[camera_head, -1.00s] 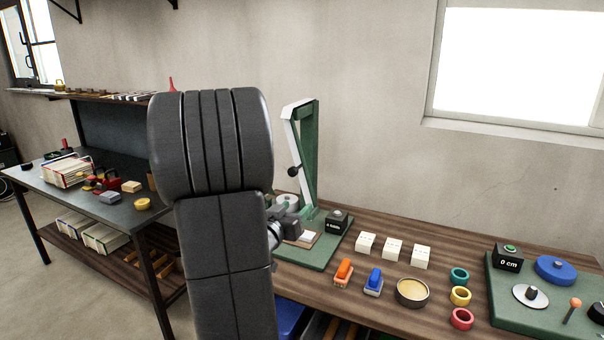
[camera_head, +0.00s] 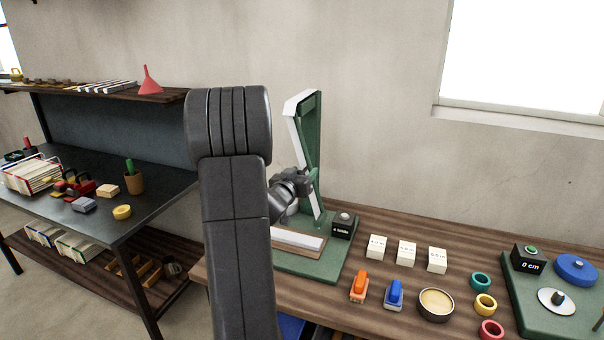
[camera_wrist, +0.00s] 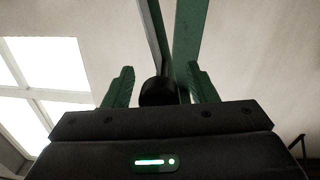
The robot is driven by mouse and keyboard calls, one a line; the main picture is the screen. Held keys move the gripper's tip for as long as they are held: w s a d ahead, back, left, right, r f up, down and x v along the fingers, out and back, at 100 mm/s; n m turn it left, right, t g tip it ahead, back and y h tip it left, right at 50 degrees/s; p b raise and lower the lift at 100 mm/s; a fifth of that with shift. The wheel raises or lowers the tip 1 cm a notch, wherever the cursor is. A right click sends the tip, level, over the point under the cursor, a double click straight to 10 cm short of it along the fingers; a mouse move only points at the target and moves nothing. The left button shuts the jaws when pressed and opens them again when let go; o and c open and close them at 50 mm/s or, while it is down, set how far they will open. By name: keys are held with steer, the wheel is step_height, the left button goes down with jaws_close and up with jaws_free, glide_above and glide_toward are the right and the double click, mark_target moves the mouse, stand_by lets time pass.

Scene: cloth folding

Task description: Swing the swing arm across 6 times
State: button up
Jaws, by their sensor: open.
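The swing arm (camera_head: 304,165) is a tall white and green piece that stands steeply up from a green base plate (camera_head: 318,266) on the wooden bench. In the wrist view the arm (camera_wrist: 186,45) runs upward ahead of me, with its dark round knob (camera_wrist: 158,92) between my fingers. My gripper (camera_head: 303,183) is at the arm's left side, around knob height; it also shows in the wrist view (camera_wrist: 160,85), open with a green finger on either side of the knob. In the head view the knob is hidden by my gripper. A small black counter box (camera_head: 344,225) sits on the base plate.
White blocks (camera_head: 407,253), an orange stapler-like piece (camera_head: 359,287), a blue one (camera_head: 394,295), a round tin (camera_head: 436,304) and coloured rings (camera_head: 481,281) lie right of the base. A second green board (camera_head: 527,303) is at far right. A dark table (camera_head: 75,213) stands left.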

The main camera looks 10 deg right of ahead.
jaws_close()
steer(key=w+a+m+b, duration=0.1)
steer(key=w+a+m, duration=0.4)
steer(key=a, duration=0.3)
steer(key=shift+w+a+m, duration=0.25)
steer(key=shift+w+m, duration=0.1)
steer(key=shift+m, duration=0.55)
steer(key=shift+r, duration=0.15)
jaws_free()
steer(key=shift+a, duration=0.1)
